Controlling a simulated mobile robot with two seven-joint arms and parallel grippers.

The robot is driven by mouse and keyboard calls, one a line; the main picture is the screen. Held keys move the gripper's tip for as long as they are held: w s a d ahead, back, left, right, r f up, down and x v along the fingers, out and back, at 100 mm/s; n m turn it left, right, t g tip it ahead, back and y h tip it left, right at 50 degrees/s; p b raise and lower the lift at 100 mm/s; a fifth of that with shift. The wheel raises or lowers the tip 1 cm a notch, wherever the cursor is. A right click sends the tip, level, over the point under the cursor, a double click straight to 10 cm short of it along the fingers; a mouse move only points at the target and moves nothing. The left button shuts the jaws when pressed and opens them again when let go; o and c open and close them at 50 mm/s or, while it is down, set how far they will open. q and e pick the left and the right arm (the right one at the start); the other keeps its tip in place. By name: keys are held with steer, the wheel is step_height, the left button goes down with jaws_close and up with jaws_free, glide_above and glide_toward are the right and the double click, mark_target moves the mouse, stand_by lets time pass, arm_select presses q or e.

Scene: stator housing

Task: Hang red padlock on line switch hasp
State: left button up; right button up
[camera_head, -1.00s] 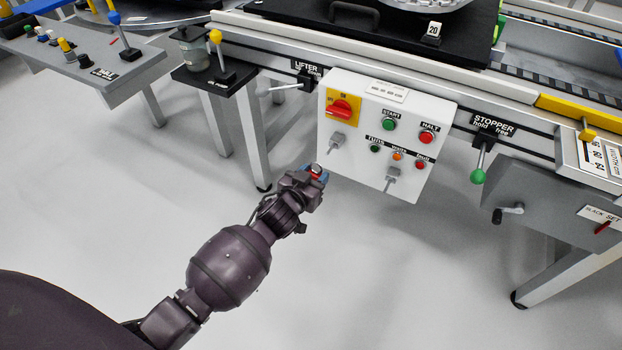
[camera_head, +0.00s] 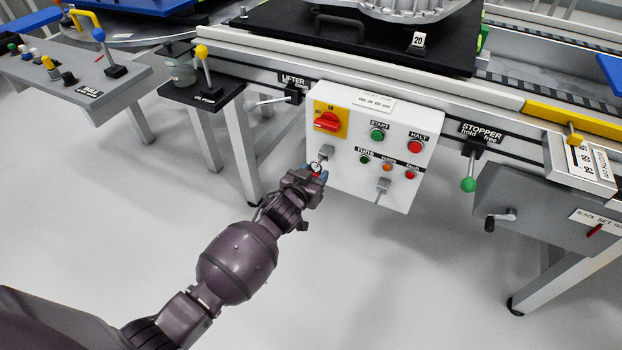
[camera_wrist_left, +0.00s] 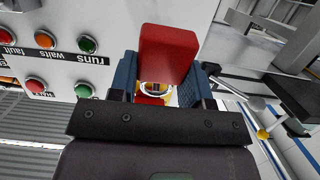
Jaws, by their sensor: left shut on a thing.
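My left gripper (camera_head: 308,180) is shut on the red padlock (camera_wrist_left: 167,55), which sits between its blue fingertips in the left wrist view. In the head view only a bit of red and the pale shackle ring (camera_head: 316,167) show at the fingertips. A grey hasp (camera_head: 327,153) sticks out of the white panel below the red rotary line switch (camera_head: 327,122) on its yellow plate. The shackle appears just below and left of this hasp; I cannot tell whether they touch. My right gripper is not in view.
The white control box (camera_head: 400,160) carries several buttons and lamps. The lifter lever (camera_head: 275,100) is to the left and the green-knobbed stopper lever (camera_head: 468,185) to the right. The floor below is clear.

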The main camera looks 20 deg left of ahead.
arm_select(q)
steer(key=shift+w, duration=0.75)
steer(key=shift+w+f, duration=0.25)
steer(key=shift+f, duration=0.15)
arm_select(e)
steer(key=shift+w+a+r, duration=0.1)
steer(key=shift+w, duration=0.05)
arm_select(q)
steer(key=o, duration=1.1)
steer(key=shift+c, duration=0.2)
steer(key=shift+s+r, duration=0.2)
steer(key=shift+s, duration=0.1)
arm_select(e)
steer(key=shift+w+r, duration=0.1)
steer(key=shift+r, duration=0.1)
arm_select(q)
steer(key=shift+p+v, duration=0.4)
steer(key=shift+v, duration=0.5)
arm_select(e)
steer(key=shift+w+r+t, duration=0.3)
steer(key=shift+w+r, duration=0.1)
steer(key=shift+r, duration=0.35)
arm_select(q)
steer(key=shift+s+r+p, duration=0.1)
steer(key=shift+s+p, duration=0.25)
steer(key=shift+s, duration=0.3)
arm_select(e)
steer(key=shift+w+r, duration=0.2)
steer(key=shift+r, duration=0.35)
